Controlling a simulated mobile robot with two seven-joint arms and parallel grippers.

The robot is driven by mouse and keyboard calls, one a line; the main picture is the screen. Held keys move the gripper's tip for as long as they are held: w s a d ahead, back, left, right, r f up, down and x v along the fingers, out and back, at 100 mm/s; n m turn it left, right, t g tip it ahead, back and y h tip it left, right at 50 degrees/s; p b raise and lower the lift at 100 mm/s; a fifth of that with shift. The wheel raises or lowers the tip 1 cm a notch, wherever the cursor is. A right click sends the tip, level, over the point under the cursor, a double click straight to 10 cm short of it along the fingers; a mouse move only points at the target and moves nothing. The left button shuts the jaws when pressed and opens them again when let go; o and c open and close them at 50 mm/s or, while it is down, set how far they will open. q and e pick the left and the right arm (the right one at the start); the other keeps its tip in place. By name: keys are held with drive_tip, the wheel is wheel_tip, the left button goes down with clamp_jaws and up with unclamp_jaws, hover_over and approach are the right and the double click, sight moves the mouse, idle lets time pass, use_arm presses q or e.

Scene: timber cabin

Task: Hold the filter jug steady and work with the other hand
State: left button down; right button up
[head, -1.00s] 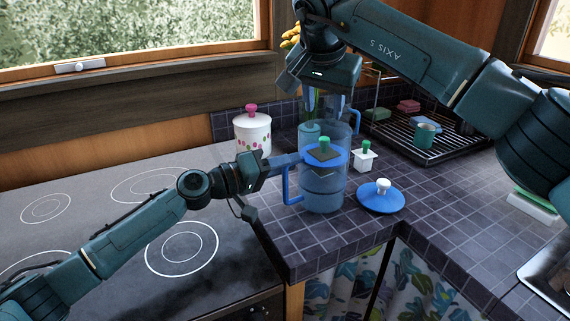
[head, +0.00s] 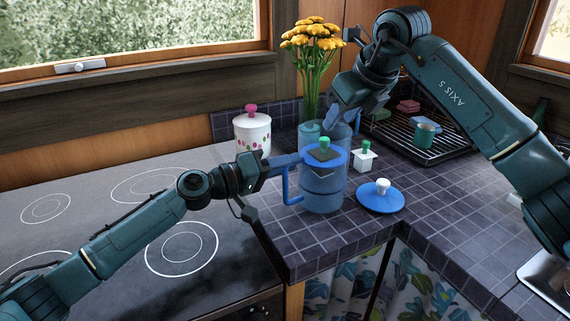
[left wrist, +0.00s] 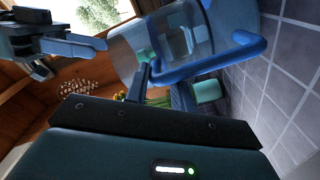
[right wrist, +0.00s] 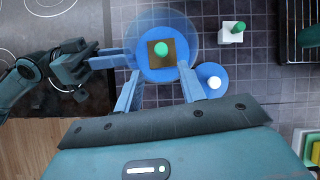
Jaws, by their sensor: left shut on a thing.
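The filter jug (head: 322,197) is a clear blue cylinder standing upright on the tiled counter, its blue handle (head: 288,188) on the left. My left gripper (head: 297,158) is shut on the jug at the top of its handle. Inside the jug's top is a blue insert (right wrist: 155,72) holding a dark square cartridge with a green knob (right wrist: 161,49). My right gripper (right wrist: 160,80) is open and empty near the jug's top, its fingers apart on either side of the insert in the right wrist view. A white cartridge with a green knob (head: 364,160) and a blue lid (head: 378,201) stand right of the jug.
A hob (head: 180,248) lies left. A spotted white canister (head: 252,134) and yellow flowers (head: 312,38) stand behind the jug.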

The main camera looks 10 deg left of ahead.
sight(314, 170)
drive_tip(key=shift+w+d+f+m, duration=0.1)
drive_tip(key=shift+f+m, duration=0.05)
drive_tip(key=shift+m, duration=0.35)
drive_tip(key=shift+x, duration=4.4)
drive_tip(key=shift+c, duration=0.3)
clamp_jaws()
